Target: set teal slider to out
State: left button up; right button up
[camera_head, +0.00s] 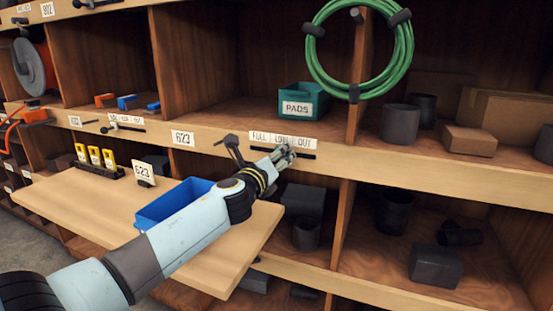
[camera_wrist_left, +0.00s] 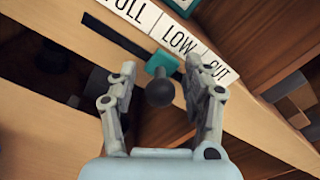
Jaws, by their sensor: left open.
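The teal slider (camera_wrist_left: 160,64) shows in the left wrist view, with a round dark knob (camera_wrist_left: 160,93) facing the camera. It sits in a dark slot on the shelf edge, below the LOW part of the label strip (camera_wrist_left: 177,40). OUT is to its right and FULL to its left. My left gripper (camera_wrist_left: 162,108) is open, with one finger on each side of the knob; I cannot tell whether either touches it. In the head view my left gripper (camera_head: 284,156) covers the slider, under the FULL, LOW, OUT strip (camera_head: 282,140). My right gripper is not in view.
A teal PADS bin (camera_head: 297,106) stands on the shelf above the strip. A green hose coil (camera_head: 311,58) hangs to its right. Another slider slot (camera_head: 122,127) is farther left.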

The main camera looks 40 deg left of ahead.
aim_at(306, 156)
pick_arm(q)
grip_shut()
dwell(0.5)
jog(key=d, duration=0.3)
jog(key=w+d, duration=0.1)
jog(key=d, duration=0.2)
jog(key=shift+w+d, duration=0.15)
jog(key=shift+f, duration=0.1)
grip_release()
jog(key=shift+d, duration=0.15)
